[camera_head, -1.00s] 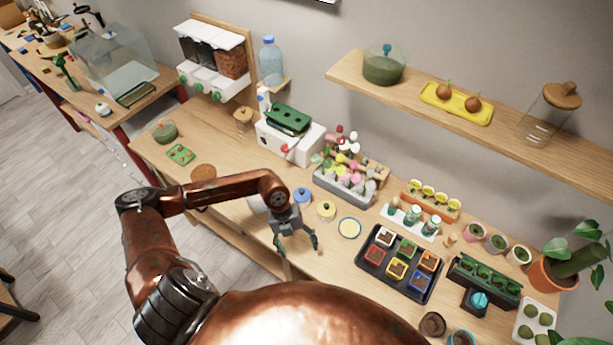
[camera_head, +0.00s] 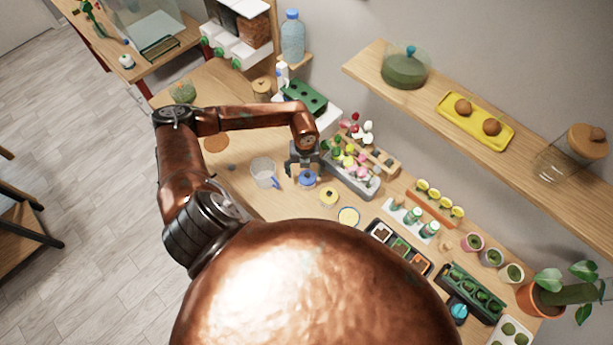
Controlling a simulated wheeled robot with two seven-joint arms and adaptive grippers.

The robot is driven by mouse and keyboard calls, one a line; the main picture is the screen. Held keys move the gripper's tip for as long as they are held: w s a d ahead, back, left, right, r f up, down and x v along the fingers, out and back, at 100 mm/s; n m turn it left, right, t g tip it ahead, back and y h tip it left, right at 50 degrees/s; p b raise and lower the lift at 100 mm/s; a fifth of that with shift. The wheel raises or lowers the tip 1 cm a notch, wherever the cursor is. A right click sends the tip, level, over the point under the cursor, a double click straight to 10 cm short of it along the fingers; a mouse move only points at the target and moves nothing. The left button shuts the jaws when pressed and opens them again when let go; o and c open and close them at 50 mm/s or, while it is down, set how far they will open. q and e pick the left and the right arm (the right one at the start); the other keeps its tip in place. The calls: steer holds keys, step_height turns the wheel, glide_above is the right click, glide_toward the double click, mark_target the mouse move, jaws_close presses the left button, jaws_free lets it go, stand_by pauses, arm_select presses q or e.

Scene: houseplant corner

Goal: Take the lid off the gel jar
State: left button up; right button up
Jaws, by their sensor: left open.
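A small round jar with a blue lid and a knob (camera_head: 308,179) stands on the wooden table, and a similar one with a yellow lid (camera_head: 328,197) stands to its lower right. I cannot tell from their looks which is the gel jar. My left gripper (camera_head: 304,168) is open, its fingers pointing down just above and behind the blue lid. I cannot tell if the fingertips touch it. The lid sits on its jar. My right gripper is out of view.
A clear jug with a blue handle (camera_head: 264,173) stands left of the blue-lidded jar. A grey crate of small flowers (camera_head: 350,182) is close on the right. The table's left part has free room.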

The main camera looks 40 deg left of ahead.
mark_target(307, 174)
arm_select(q)
steer(key=f, duration=0.1)
steer(key=w+f, duration=0.1)
steer(key=w+f+p, duration=0.1)
steer(key=f, duration=0.1)
steer(key=shift+d, duration=0.15)
steer(key=shift+s, duration=0.5)
steer(key=shift+w, duration=0.15)
steer(key=shift+c, duration=0.4)
steer(key=shift+w+f, duration=0.1)
steer(key=shift+w, duration=0.05)
steer(key=shift+c, duration=0.8)
steer(key=c, duration=0.3)
steer(key=shift+s, duration=0.2)
steer(key=c, duration=0.3)
steer(key=shift+w, duration=0.1)
steer(key=shift+c, duration=0.8)
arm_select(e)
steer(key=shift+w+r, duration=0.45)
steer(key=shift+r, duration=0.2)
